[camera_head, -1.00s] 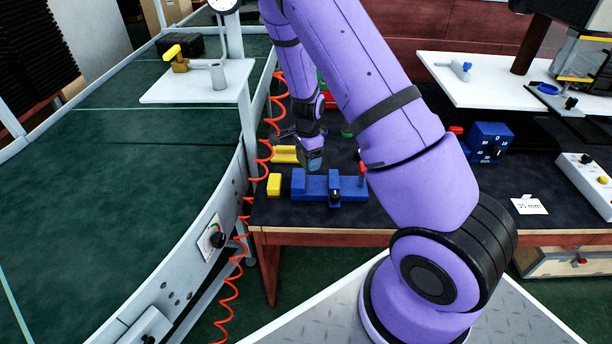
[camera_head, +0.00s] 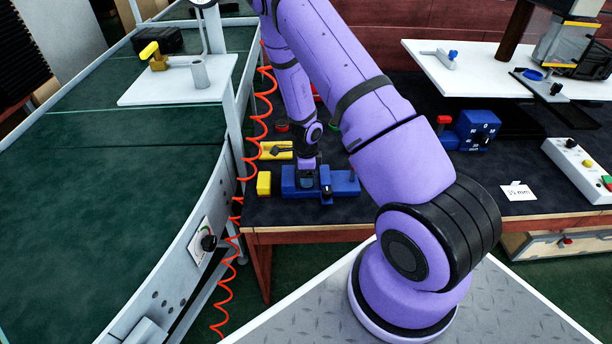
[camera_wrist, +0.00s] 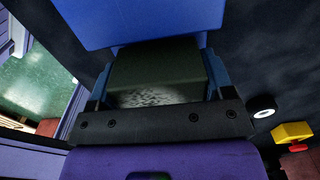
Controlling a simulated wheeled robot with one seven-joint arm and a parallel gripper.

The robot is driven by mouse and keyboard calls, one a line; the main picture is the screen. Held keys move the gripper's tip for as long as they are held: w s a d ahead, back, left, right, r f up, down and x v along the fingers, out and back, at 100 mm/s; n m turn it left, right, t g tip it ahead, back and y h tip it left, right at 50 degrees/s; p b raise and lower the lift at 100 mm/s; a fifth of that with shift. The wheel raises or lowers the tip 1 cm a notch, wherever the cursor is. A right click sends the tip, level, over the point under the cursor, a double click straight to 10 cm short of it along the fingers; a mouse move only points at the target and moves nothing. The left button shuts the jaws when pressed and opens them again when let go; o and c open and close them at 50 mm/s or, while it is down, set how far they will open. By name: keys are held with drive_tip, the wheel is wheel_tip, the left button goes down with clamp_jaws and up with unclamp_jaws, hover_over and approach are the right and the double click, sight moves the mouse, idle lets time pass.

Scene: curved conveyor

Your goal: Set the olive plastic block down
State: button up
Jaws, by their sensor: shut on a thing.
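My gripper (camera_wrist: 158,82) is shut on the olive plastic block (camera_wrist: 155,70). In the wrist view the dark olive block sits between the two blue fingers, with a grey speckled patch along its near edge. A large blue surface (camera_wrist: 140,22) lies just beyond it. In the head view my gripper (camera_head: 307,180) points down at the left part of a blue fixture (camera_head: 342,184) on the dark bench. The block is hidden there, and I cannot tell whether it touches the fixture.
A yellow block (camera_head: 264,183) stands just left of the fixture, and a yellow item (camera_head: 276,150) lies behind it. A red coiled hose (camera_head: 239,205) hangs along the green conveyor (camera_head: 110,190). A blue box (camera_head: 477,130) stands right. The bench front right of the fixture is partly behind my arm.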

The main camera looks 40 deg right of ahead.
drive_tip(key=shift+f, duration=0.5)
drive_tip(key=o, duration=1.1)
drive_tip(key=shift+f, duration=0.1)
drive_tip(key=shift+c, duration=0.2)
